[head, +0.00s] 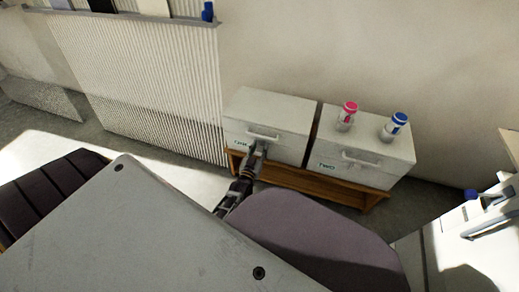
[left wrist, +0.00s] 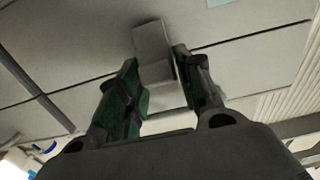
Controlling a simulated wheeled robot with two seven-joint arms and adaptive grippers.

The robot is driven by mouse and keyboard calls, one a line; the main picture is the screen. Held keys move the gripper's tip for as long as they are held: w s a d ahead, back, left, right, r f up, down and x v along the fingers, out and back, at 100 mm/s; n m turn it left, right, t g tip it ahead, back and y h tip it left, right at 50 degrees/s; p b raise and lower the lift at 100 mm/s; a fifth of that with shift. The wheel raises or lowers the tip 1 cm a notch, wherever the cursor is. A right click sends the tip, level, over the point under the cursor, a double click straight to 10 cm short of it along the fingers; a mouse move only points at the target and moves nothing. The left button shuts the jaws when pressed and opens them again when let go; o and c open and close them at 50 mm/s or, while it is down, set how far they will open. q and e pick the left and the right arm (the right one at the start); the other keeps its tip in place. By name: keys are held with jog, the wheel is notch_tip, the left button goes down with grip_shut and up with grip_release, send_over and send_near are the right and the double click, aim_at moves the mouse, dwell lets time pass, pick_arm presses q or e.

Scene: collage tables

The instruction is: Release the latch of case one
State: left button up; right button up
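Case one (head: 272,107) is a pale box with green lettering at its front left and a bar handle (head: 263,135). My left gripper (head: 259,150) is at its front face, just below the handle, and hides the latch area in the head view. In the left wrist view a pale block (left wrist: 154,52), apparently the latch, sits between the two dark green fingers (left wrist: 160,75). The fingers are apart, one on each side of the block, very close to it. I cannot tell firm contact. My right gripper is not in view.
Case two (head: 365,145) stands right of case one on a low wooden stand (head: 305,183). A pink-capped bottle (head: 346,117) and a blue-capped bottle (head: 393,127) stand on it. A purple-grey rounded shape (head: 315,240) lies in front. A white unit (head: 470,225) is at the right.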

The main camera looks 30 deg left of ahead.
pick_arm(q)
jog(key=c, duration=0.4)
jog(key=shift+c, duration=0.2)
